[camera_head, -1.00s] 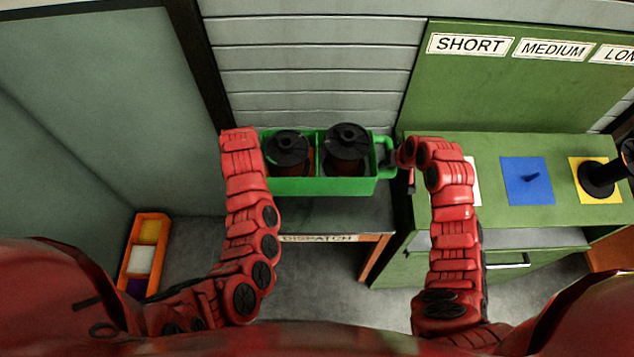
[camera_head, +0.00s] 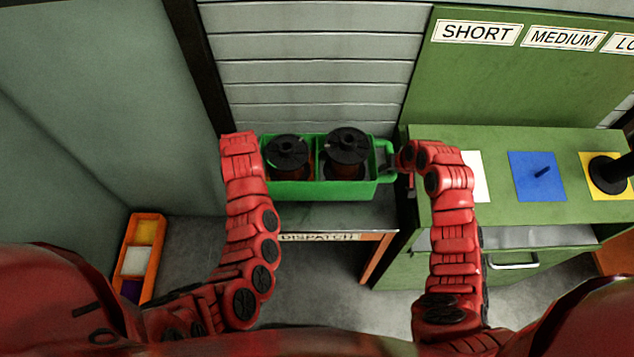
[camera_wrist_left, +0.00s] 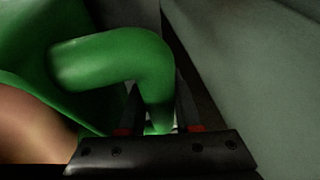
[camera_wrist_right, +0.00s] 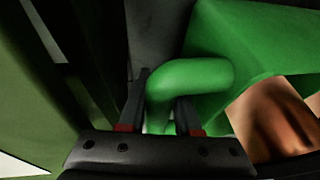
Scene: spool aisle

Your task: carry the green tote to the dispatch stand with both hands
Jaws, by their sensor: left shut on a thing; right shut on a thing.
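The green tote (camera_head: 320,188) is held between my two arms, with two black-flanged spools (camera_head: 347,146) (camera_head: 288,152) standing in its two compartments. The dispatch stand (camera_head: 345,222) is below and around it at the back wall; I cannot tell whether the tote touches its top. My left gripper (camera_wrist_left: 158,118) is shut on the tote's left handle (camera_wrist_left: 115,58); in the head view my own arm hides it. My right gripper (camera_head: 396,166) is shut on the tote's right handle (camera_wrist_right: 195,77), which the right wrist view shows between the fingers (camera_wrist_right: 160,115).
A green cabinet (camera_head: 500,142) with a SHORT, MEDIUM sign board stands close on the right, bearing a blue pad (camera_head: 538,176) and a black spool (camera_head: 607,174) on a yellow pad. An orange bin (camera_head: 140,258) lies on the floor at left. A grey-green wall (camera_head: 100,110) bounds the left.

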